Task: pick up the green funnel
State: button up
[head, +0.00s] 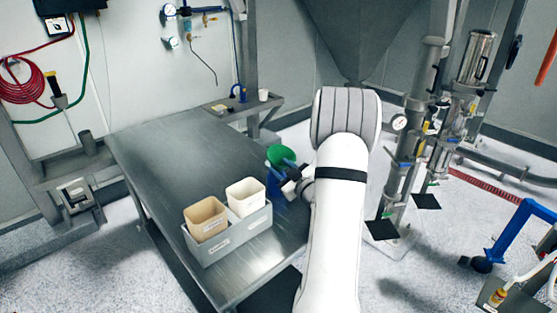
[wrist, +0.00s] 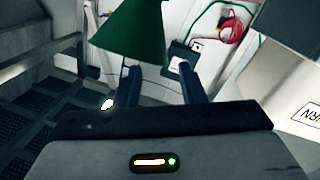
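The green funnel (head: 280,155) shows in the head view just beyond my gripper's fingers, near the table's far right edge. In the wrist view the funnel (wrist: 140,32) is a dark green cone at the top, its wide rim towards the fingers. My gripper (wrist: 160,68) has its two blue fingers apart, with a gap between them. The left finger's tip is close to the rim; the right finger is to the right of the funnel. I cannot tell whether either touches it. In the head view my gripper (head: 283,168) is partly hidden by the wrist.
A grey tray (head: 238,240) holds a tan bin (head: 206,217) and a white bin (head: 246,197) on the metal table (head: 165,150). The table's left half is clear. Pipes and a hopper (head: 365,35) stand beyond my arm.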

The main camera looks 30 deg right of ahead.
aim_at(272, 162)
jog(key=w+p, duration=0.1)
jog(key=w, duration=0.5)
jog(key=shift+p, duration=0.35)
jog(key=shift+s, duration=0.1)
jog(key=shift+c, duration=0.6)
grip_shut()
